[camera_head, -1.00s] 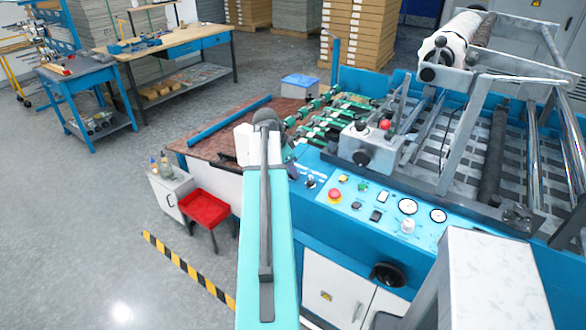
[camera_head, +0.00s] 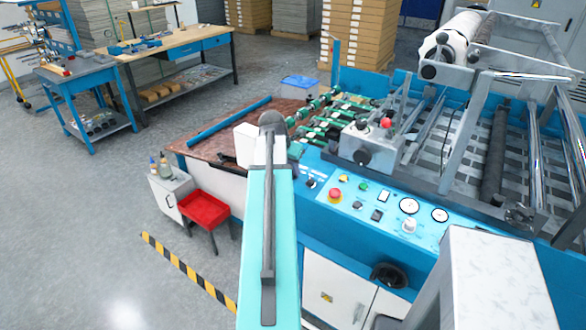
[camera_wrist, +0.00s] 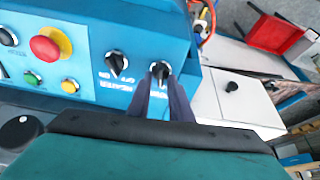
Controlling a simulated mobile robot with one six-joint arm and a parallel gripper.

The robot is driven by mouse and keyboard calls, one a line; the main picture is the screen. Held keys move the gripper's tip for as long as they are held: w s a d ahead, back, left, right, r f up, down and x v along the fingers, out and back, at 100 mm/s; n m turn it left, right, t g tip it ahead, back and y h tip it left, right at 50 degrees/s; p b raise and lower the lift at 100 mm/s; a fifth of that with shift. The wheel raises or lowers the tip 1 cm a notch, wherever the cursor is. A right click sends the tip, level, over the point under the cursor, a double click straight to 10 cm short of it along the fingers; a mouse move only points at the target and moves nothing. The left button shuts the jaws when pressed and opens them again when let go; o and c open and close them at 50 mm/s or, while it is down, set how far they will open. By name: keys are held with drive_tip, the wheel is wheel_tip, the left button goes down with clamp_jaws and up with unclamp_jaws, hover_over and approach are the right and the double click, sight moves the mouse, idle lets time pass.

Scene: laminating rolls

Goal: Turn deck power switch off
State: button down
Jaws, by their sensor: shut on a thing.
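In the wrist view, my gripper (camera_wrist: 164,98) has its two dark fingers shut on a black rotary switch (camera_wrist: 160,69) with a light pointer mark, on the blue control panel (camera_wrist: 150,20). A second black rotary switch (camera_wrist: 116,63) is beside it on the left, apart from the fingers. In the head view, my arm hides the gripped switch and most of the gripper; the other switch (camera_head: 311,183) shows just right of the arm.
A red emergency button (camera_wrist: 50,44), a green button (camera_wrist: 32,77) and a yellow button (camera_wrist: 70,86) lie left of the switches in the wrist view. In the head view, a red stool (camera_head: 204,208) and a small white cabinet (camera_head: 170,192) stand left of the machine.

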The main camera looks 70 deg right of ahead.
drive_tip(key=n, duration=0.3)
drive_tip(key=n+t, duration=0.1)
drive_tip(key=n, duration=0.1)
drive_tip(key=shift+s+a+f, duration=0.15)
drive_tip(key=shift+a, duration=0.1)
idle(0.4)
drive_tip(key=c, duration=1.9)
unclamp_jaws()
drive_tip(key=shift+s, duration=0.1)
drive_tip(key=shift+o, duration=0.2)
drive_tip(key=shift+w+d, duration=0.2)
drive_tip(key=shift+a, duration=0.1)
drive_tip(key=shift+r, duration=0.25)
